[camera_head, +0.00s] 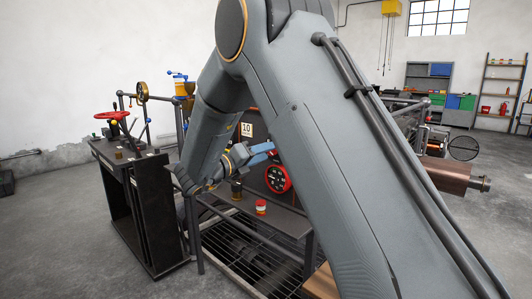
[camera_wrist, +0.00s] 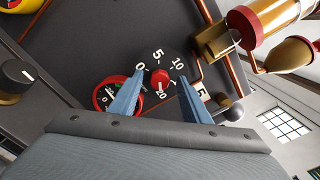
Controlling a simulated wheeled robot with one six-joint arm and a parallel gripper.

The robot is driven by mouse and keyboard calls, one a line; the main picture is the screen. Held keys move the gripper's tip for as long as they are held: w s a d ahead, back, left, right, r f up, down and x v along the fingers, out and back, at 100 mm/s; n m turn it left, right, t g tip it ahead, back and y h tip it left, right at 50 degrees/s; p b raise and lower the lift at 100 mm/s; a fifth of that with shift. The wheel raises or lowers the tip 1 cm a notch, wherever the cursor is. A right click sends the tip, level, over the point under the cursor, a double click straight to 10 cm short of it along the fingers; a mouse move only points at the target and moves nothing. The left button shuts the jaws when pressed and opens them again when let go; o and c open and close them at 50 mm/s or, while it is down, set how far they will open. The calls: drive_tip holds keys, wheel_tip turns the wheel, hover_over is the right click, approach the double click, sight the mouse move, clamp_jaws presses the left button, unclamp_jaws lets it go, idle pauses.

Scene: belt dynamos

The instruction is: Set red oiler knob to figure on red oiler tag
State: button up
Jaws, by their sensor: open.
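In the wrist view a red knob (camera_wrist: 160,78) sits at the middle of a black dial marked 0, 5, 10 and 20; part of the scale is hidden. A pale mark shows on the knob's lower part, towards the 20, but is too small to read surely. A white tag (camera_wrist: 202,93) beside the dial shows a 5; its left part is covered by a finger. My gripper (camera_wrist: 161,74) is open, its blue fingers on either side of the knob; I cannot tell whether they touch it. In the head view my gripper (camera_head: 262,152) is at the dark panel, with the knob hidden.
A red-rimmed gauge (camera_wrist: 104,96) lies close beside the left finger. Copper pipe and red-and-brass oiler cups (camera_wrist: 262,18) stand to the right. A black knob (camera_wrist: 17,73) is at far left. A red-and-white jar (camera_head: 261,207) stands on the shelf below the panel.

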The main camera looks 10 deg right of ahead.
drive_tip(key=shift+w+d, duration=0.2)
drive_tip(key=shift+d, duration=0.1)
drive_tip(key=c, duration=1)
drive_tip(key=shift+c, duration=0.2)
